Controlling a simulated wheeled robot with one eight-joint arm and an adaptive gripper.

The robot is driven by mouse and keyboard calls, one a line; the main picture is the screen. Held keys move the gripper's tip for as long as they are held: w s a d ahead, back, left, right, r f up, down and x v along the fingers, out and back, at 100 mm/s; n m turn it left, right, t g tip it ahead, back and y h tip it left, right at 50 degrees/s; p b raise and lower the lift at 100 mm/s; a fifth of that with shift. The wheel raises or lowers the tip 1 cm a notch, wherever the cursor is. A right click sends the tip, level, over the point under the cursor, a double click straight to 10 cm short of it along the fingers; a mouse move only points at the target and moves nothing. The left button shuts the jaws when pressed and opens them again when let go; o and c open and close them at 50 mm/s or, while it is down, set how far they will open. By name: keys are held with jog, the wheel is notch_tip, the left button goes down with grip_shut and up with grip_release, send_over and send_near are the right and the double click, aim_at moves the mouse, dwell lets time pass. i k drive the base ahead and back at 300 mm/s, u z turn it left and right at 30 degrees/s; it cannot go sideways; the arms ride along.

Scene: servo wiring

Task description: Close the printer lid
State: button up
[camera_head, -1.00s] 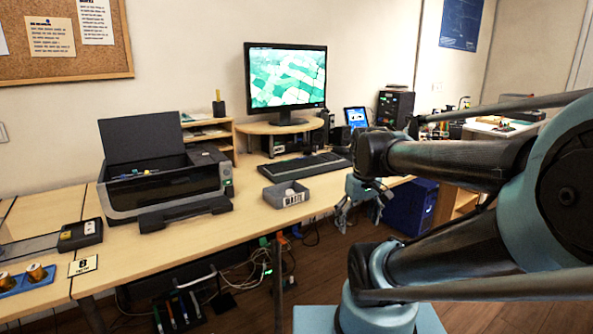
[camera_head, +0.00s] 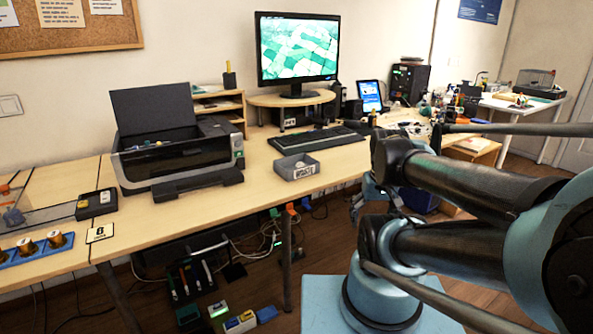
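The printer (camera_head: 186,158) stands on the wooden desk left of the middle, a dark box with a grey base. Its lid (camera_head: 152,107) is raised and leans back, close to upright, and the inside shows. The printer's front tray (camera_head: 198,184) sticks out toward me. My arm fills the right side of the view, with its dark links well to the right of the printer. My gripper is not clearly seen; the arm's end is hidden behind my own links.
A grey bin (camera_head: 297,167) sits right of the printer, before the keyboard (camera_head: 316,139) and monitor (camera_head: 297,48). A small black box (camera_head: 96,204) and spools in a blue holder (camera_head: 39,246) lie to the left. Desk between printer and bin is clear.

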aim_at(137, 110)
jog(key=u, duration=1.45)
jog(key=k, duration=0.5)
jog(key=z, duration=0.7)
jog(key=i, duration=0.75)
jog(key=u, duration=1)
